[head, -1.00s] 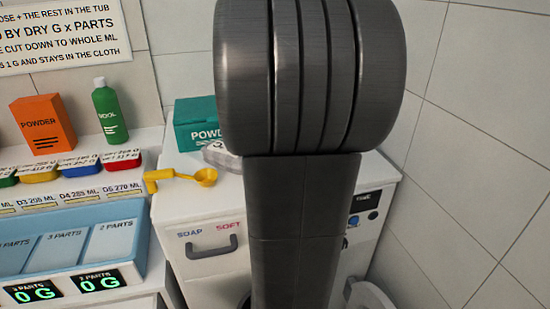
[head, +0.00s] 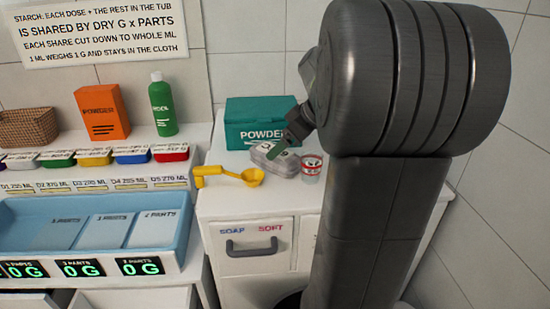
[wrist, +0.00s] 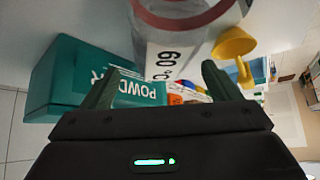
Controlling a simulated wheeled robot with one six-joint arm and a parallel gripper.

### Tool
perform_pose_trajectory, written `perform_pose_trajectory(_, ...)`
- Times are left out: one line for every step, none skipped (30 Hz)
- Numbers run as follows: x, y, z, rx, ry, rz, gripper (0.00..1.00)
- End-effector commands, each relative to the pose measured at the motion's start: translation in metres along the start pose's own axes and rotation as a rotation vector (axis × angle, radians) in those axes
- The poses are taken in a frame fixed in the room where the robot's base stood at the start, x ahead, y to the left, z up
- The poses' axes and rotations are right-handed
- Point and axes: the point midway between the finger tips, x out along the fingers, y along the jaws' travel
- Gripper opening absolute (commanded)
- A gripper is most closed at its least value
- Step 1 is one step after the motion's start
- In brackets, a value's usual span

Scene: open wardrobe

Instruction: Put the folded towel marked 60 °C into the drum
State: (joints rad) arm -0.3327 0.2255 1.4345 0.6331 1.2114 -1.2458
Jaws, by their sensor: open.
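The folded towel (head: 262,149) is a light grey bundle on top of the white washer (head: 225,203). In the wrist view a white label reading 60 °C (wrist: 165,62) shows on a pale surface in front of my gripper (wrist: 163,88). My gripper (head: 280,151) is open, its green fingers apart with nothing seen clamped between them. In the head view it reaches down over the towel, partly covering it; whether it touches is unclear. A sliver of dark round opening (head: 289,301), possibly the drum, shows low on the washer front; my arm hides most of it.
A blue tray (head: 85,240) with scales fills the left. A tiled wall bounds the right.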

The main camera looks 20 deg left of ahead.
Motion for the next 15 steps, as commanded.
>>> perform_pose_trajectory(0.004, -0.001, 0.001, 0.001, -0.001, -0.004, 0.83)
perform_pose_trajectory(0.008, -0.002, 0.001, 0.001, -0.001, -0.003, 0.83)
perform_pose_trajectory(0.014, -0.003, 0.002, 0.001, -0.002, -0.005, 0.83)
perform_pose_trajectory(0.019, -0.003, 0.003, 0.001, -0.002, -0.005, 0.83)
perform_pose_trajectory(0.024, -0.004, 0.004, 0.001, -0.002, -0.006, 0.83)
perform_pose_trajectory(0.030, -0.004, 0.005, 0.001, -0.002, -0.005, 0.83)
perform_pose_trajectory(0.034, -0.004, 0.005, 0.001, -0.002, -0.005, 0.83)
perform_pose_trajectory(0.038, -0.004, 0.005, 0.001, -0.002, -0.003, 0.83)
perform_pose_trajectory(0.043, -0.004, 0.005, 0.001, -0.002, -0.002, 0.83)
perform_pose_trajectory(0.045, -0.004, 0.005, 0.001, -0.002, -0.003, 0.83)
perform_pose_trajectory(0.047, -0.004, 0.005, 0.000, -0.002, -0.002, 0.83)
perform_pose_trajectory(0.049, -0.003, 0.005, 0.000, -0.001, 0.000, 0.83)
perform_pose_trajectory(0.049, -0.003, 0.005, 0.000, -0.001, 0.001, 0.83)
perform_pose_trajectory(0.049, -0.003, 0.005, 0.000, -0.001, 0.001, 0.83)
perform_pose_trajectory(0.049, -0.003, 0.005, 0.000, 0.000, 0.001, 0.83)
